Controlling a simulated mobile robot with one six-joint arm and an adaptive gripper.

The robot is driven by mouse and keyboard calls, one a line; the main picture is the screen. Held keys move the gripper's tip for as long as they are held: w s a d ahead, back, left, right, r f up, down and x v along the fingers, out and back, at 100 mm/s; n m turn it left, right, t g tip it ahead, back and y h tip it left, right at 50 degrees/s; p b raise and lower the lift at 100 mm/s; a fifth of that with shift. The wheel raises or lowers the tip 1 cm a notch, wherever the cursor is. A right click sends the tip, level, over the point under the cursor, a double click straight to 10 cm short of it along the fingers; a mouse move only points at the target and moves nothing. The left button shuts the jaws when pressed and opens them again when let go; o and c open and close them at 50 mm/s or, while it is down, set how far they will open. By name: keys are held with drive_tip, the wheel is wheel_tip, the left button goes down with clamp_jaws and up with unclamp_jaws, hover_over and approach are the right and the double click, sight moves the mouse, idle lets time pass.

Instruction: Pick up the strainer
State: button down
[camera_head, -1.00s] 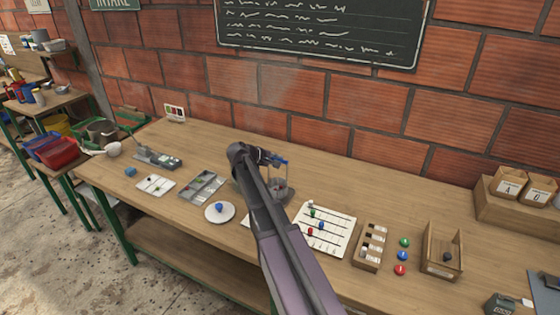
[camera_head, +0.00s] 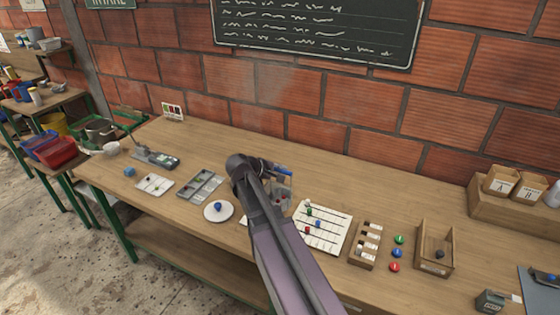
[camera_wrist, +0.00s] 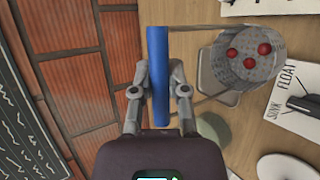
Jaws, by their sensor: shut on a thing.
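The strainer has a blue handle (camera_wrist: 158,75) and a grey mesh basket (camera_wrist: 235,70) with red balls in it. In the wrist view my gripper (camera_wrist: 158,88) is shut on the blue handle, with one finger on each side. The basket hangs out to the right of the fingers on thin wires. In the head view the blue handle (camera_head: 284,169) shows just right of my arm, which hides most of my gripper and part of the strainer. I cannot tell how far the basket is above the bench.
A sheet marked SINK and FLOAT (camera_wrist: 295,95) lies near the basket. The white plate (camera_head: 218,211), grey compartment tray (camera_head: 203,186), lined white board (camera_head: 322,228) and wooden rack (camera_head: 366,245) stand on the bench. The brick wall (camera_head: 330,110) rises close behind.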

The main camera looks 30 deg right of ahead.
drive_tip(key=shift+s+a+r, duration=0.1)
drive_tip(key=shift+s+a, duration=0.15)
drive_tip(key=shift+s, duration=0.6)
drive_tip(key=shift+s+a+r, duration=0.1)
drive_tip(key=shift+s+a, duration=0.1)
drive_tip(key=shift+s, duration=0.7)
drive_tip(key=shift+s+a+r, duration=0.1)
drive_tip(key=shift+s+a, duration=0.15)
drive_tip(key=shift+s, duration=0.6)
drive_tip(key=shift+r+p, duration=0.1)
drive_tip(key=shift+p, duration=0.25)
